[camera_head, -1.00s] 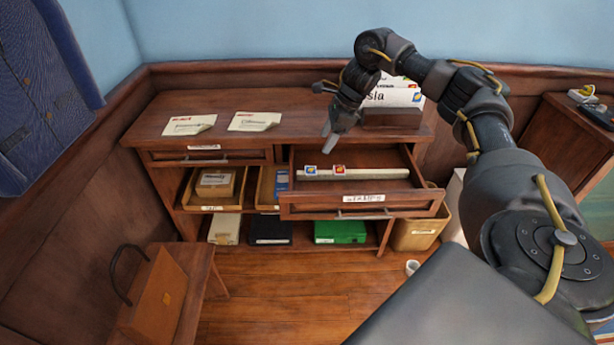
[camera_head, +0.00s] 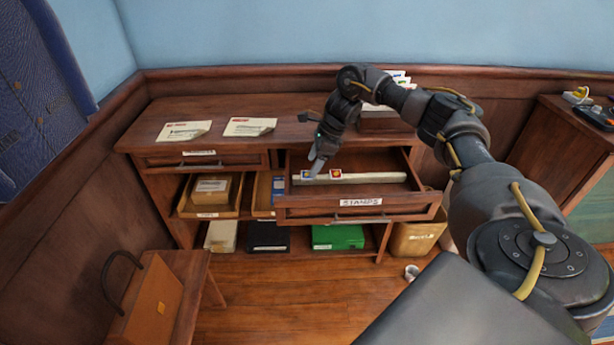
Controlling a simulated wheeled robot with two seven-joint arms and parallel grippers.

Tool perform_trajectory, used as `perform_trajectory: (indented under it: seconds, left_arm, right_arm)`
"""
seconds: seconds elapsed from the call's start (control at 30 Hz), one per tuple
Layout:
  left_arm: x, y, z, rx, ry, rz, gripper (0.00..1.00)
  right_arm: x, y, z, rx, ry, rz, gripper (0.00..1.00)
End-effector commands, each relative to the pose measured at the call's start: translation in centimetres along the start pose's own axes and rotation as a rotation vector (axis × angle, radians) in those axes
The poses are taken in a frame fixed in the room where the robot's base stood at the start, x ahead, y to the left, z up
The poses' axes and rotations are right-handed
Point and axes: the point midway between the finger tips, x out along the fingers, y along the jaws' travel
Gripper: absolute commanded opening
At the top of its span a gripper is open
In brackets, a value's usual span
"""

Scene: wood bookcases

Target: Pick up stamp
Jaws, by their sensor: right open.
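Two small stamps sit on a pale strip (camera_head: 375,178) inside an open drawer (camera_head: 300,207) labelled STAMPS. The blue-edged stamp (camera_head: 306,175) is at the left, and the red and yellow stamp (camera_head: 336,174) is just right of it. My right gripper (camera_head: 316,168) points down into the drawer, with its fingertips at the left stamp and partly over it. It is open; I cannot tell whether it touches the stamp. My left gripper is not in view.
Two letters (camera_head: 184,131) (camera_head: 249,127) lie on the desk top (camera_head: 225,107). Below are trays with a box (camera_head: 211,188) and a green box (camera_head: 338,237). A brown bag (camera_head: 146,300) stands on a bench at left. A bin (camera_head: 414,238) is right of the desk.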

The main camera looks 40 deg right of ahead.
Motion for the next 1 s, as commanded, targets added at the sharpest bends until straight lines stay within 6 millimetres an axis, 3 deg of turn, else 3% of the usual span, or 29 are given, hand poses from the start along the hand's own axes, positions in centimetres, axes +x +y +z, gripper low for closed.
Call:
perform_trajectory:
  seconds: [0.2,0.5,0.87,1.0]
  left_arm:
    - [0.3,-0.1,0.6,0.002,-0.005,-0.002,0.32]
    - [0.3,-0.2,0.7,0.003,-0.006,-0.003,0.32]
    - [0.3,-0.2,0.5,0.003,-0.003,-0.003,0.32]
    - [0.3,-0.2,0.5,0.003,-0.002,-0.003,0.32]
  right_arm:
    - [2.8,0.0,-0.1,0.000,0.001,0.001,0.64]
    - [3.2,-0.1,-0.2,0.000,0.000,-0.001,0.62]
    - [3.2,0.0,-0.1,0.000,0.000,-0.001,0.16]
    - [3.1,0.0,-0.1,0.000,0.000,-0.001,0.16]
